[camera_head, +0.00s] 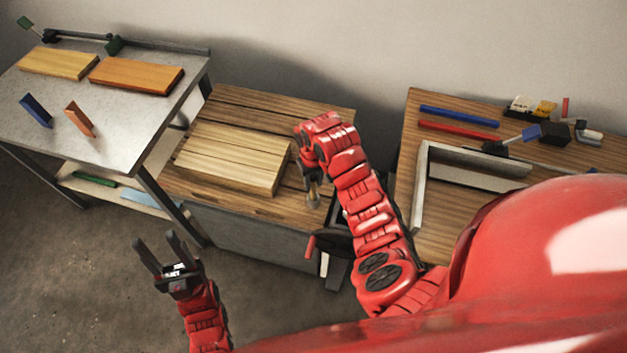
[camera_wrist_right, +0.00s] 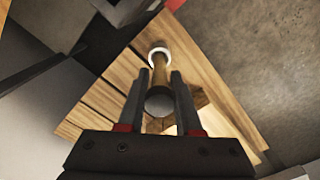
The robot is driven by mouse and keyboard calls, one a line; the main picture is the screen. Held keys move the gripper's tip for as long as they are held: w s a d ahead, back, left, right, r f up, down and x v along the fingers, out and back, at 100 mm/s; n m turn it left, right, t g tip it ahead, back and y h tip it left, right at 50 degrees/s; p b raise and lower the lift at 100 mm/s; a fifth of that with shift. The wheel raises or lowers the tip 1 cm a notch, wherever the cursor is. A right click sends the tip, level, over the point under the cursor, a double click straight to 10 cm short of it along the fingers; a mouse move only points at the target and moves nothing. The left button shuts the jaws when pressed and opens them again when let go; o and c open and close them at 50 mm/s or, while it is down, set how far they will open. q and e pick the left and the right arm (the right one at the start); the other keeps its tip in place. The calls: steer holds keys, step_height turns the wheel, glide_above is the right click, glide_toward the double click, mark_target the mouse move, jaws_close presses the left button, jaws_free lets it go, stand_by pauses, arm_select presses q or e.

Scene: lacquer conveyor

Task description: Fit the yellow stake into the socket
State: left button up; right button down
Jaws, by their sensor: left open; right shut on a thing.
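My right gripper (camera_head: 312,182) is above the right front part of the wooden bench and points down. In the right wrist view my right gripper (camera_wrist_right: 158,84) is shut on the yellow stake (camera_wrist_right: 160,72), a yellowish-brown shaft with a dark grey round end towards the camera. The stake's far end lines up with a white ring (camera_wrist_right: 158,49), which looks like the socket, at the bench edge. I cannot tell whether the tip is inside the ring or just above it. In the head view the arm and fingers hide most of the stake. My left gripper (camera_head: 158,244) is open and empty, over the floor.
A thick wooden board (camera_head: 235,150) lies on the wooden bench (camera_head: 280,215), left of my right gripper. A grey metal table (camera_head: 130,115) with boards and blocks stands at left. A right-hand wooden table (camera_head: 445,220) holds a metal frame, bars and tools.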

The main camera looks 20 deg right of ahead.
steer(key=shift+f, duration=0.15)
steer(key=c, duration=0.5)
jaws_free()
steer(key=shift+r, duration=0.35)
step_height(320, 180, up, 17)
steer(key=p, duration=0.7)
steer(key=shift+f, duration=0.1)
steer(key=shift+f, duration=0.1)
